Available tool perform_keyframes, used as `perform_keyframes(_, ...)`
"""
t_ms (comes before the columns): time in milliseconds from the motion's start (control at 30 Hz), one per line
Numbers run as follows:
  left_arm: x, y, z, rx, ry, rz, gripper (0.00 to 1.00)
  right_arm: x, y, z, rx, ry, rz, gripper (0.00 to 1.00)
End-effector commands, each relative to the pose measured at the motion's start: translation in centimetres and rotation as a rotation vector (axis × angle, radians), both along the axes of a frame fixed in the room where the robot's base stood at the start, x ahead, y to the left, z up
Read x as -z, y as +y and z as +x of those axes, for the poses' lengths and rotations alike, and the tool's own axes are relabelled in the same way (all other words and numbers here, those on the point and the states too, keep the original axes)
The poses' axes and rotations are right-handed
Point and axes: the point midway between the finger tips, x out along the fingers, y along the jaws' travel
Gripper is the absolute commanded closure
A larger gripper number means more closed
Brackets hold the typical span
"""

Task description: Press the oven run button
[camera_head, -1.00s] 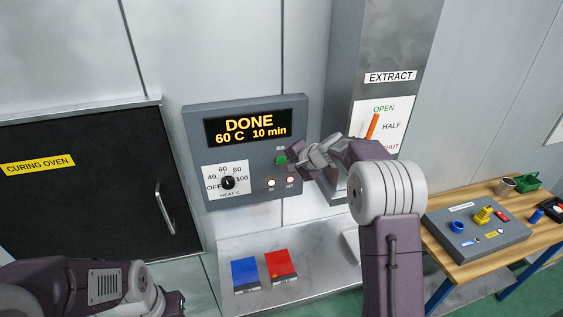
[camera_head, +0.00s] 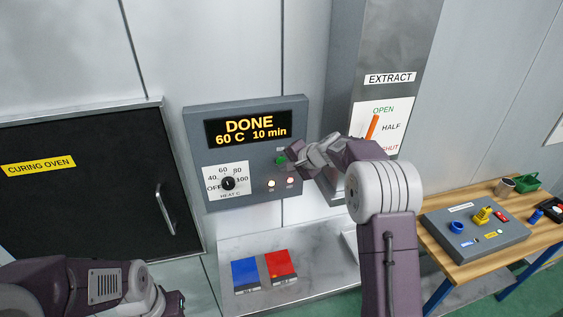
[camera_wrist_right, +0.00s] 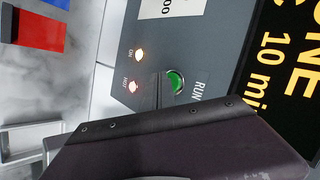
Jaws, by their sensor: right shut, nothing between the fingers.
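The oven control panel (camera_head: 245,104) hangs on the wall right of the black curing oven door (camera_head: 85,190). Its display (camera_head: 247,128) reads DONE, 60 C, 10 min. The green run button (camera_head: 281,160) shows at the panel's right side, and also in the right wrist view (camera_wrist_right: 176,80) beside the RUN label. My right gripper (camera_head: 291,158) is shut and empty, with its tips just right of the button. I cannot tell whether they touch it. In the right wrist view the gripper's dark body covers the lower part. My left arm shows at bottom left; its gripper is not visible.
The heat dial (camera_head: 228,183) and two lit lamps (camera_head: 271,184) sit near the button on the panel. A blue block (camera_head: 245,272) and a red block (camera_head: 280,265) lie on the shelf below. An orange lever (camera_head: 373,126) is on the extract column to the right.

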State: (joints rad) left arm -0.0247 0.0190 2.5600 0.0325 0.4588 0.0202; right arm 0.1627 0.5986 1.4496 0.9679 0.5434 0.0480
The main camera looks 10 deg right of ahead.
Motion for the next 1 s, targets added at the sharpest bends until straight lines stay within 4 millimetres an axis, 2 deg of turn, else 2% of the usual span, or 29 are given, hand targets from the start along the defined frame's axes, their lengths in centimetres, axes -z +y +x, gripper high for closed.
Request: perform_keyframes(1000,-0.57,0.00,0.00,0.000,0.000,0.000,0.64,-0.01,0.05,0.83,0.001,0.000,0.001,1.00)
